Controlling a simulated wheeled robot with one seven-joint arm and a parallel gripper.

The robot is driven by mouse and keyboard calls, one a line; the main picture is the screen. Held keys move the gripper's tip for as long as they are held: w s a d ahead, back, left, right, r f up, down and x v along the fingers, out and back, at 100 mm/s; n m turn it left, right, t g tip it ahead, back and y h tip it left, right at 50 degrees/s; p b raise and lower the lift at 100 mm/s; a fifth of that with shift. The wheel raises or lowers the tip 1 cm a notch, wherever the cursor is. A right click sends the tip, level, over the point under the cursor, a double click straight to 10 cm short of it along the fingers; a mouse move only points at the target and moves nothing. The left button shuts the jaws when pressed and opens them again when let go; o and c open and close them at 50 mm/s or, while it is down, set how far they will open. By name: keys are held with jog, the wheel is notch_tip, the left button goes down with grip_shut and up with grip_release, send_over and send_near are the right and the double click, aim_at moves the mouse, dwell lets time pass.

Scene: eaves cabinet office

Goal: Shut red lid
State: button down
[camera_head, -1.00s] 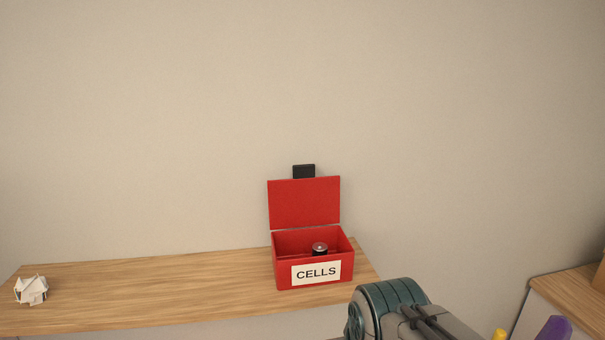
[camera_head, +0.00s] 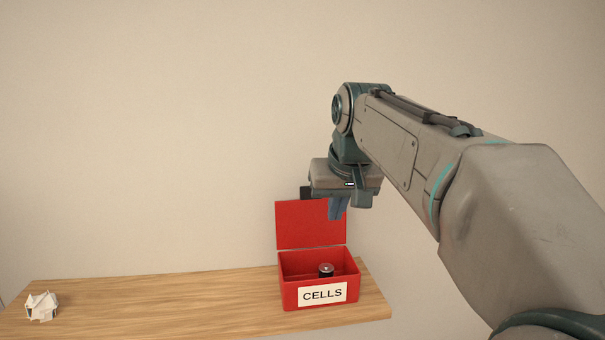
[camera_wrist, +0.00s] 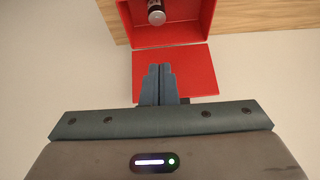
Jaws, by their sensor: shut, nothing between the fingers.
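The red lid (camera_head: 308,228) stands open and upright at the back of the red box, with a dark tab (camera_head: 305,192) at its top edge. The red box (camera_head: 288,299) is labelled CELLS and sits on the wooden top. A dark cell with a pale end (camera_head: 326,271) stands inside it. My gripper (camera_head: 337,213) is shut and empty, fingers pointing down, in front of the lid's upper right part in the head view. In the wrist view the shut fingers (camera_wrist: 158,70) overlap the lid (camera_wrist: 197,70); I cannot tell whether they touch it. The tab is mostly hidden there.
A crumpled white paper (camera_head: 41,306) lies at the left end of the wooden top (camera_head: 160,300). The top between paper and box is clear. A plain wall (camera_head: 150,130) rises behind. The top's right edge is close beside the box.

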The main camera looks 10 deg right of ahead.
jog(key=w+a+r+t+p, duration=0.1)
jog(key=w+r, duration=0.8)
jog(key=r, duration=0.1)
jog(key=x, duration=0.9)
jog(key=shift+f+p, duration=0.4)
jog(key=shift+f, duration=0.1)
